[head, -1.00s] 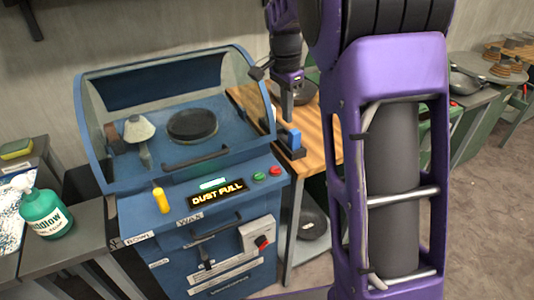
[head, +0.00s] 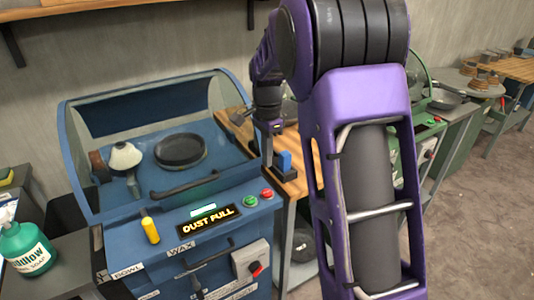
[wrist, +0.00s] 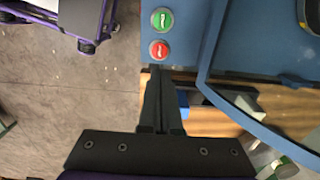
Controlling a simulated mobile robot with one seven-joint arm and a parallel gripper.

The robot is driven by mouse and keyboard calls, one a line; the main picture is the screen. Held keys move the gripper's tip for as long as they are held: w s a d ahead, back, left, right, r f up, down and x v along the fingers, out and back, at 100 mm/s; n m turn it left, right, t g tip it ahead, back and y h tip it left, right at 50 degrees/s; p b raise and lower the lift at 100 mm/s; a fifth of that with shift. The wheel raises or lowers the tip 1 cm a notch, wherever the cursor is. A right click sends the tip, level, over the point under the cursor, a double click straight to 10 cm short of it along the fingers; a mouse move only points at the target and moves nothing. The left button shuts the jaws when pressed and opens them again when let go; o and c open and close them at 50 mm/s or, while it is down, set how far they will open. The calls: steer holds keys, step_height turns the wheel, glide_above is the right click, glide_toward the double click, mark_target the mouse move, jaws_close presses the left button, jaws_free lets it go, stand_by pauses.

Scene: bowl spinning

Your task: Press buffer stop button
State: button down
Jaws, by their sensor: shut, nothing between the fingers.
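The blue buffer machine (head: 140,235) has a red button (head: 267,194) and a green button (head: 250,202) on the right of its front panel. I take the red one as the stop button; its symbol is too small to read. Both show in the wrist view, the red button (wrist: 159,50) just beyond my fingertips and the green button (wrist: 162,20) farther out. My gripper (wrist: 158,72) is shut and empty, pointing toward the red button. A small gap shows between them in the picture; height above the panel is hard to tell. In the head view my gripper (head: 267,164) is above and behind the buttons.
A clear hood (head: 75,150) covers the buffer wheel and a dark round bowl (head: 180,150). A yellow-handled lever (head: 150,230) and a lit "DUST FULL" sign (head: 208,219) are left of the buttons. A wooden table (head: 300,180) with a blue block (head: 285,161) stands right of the machine.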

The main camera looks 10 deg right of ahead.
mark_target(267, 193)
step_height(267, 193, down, 10)
steer(key=shift+r+b, duration=0.2)
steer(key=shift+b, duration=0.35)
steer(key=shift+f, duration=0.65)
steer(key=shift+s+f+b, duration=0.3)
steer(key=shift+f, duration=0.15)
step_height(267, 193, up, 15)
steer(key=p, duration=0.4)
steer(key=shift+w+r, duration=0.2)
steer(key=shift+w, duration=0.1)
